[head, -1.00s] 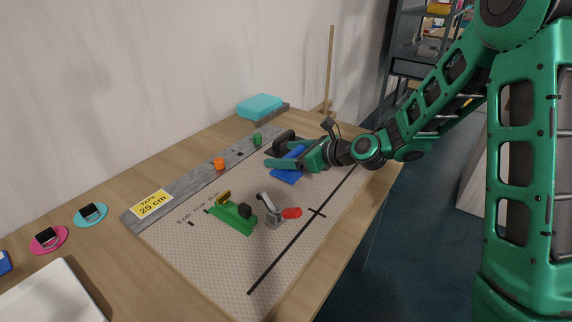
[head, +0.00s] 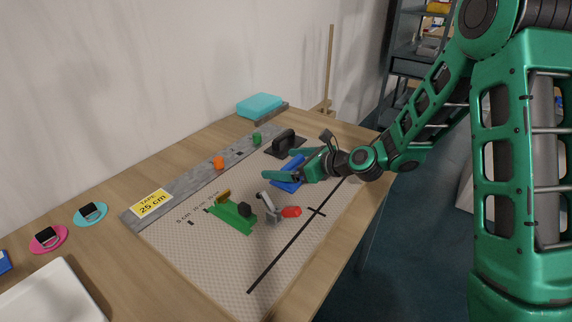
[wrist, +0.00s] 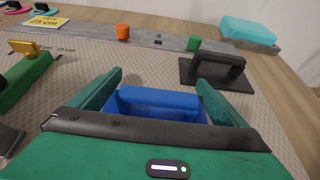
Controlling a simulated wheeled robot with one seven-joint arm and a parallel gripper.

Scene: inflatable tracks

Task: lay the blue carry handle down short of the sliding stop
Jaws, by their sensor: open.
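The blue carry handle (head: 291,183) rests on the beige mat, partly hidden by my gripper. In the wrist view the handle's bar (wrist: 160,98) lies between my two fingers. My gripper (head: 278,164) is open, its fingers spread to either side of the handle, with slim gaps at the fingertips; I cannot tell whether they touch it. What looks like the sliding stop, a green block (head: 231,219) with a yellow knob and a black knob, sits left of the handle, nearer the camera. It shows at the left edge of the wrist view (wrist: 22,80).
A black handle on a plate (head: 285,145) stands just behind my gripper. Orange (head: 218,163) and green (head: 257,139) pegs line the grey strip. The mat's near part is free, crossed by a black line.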

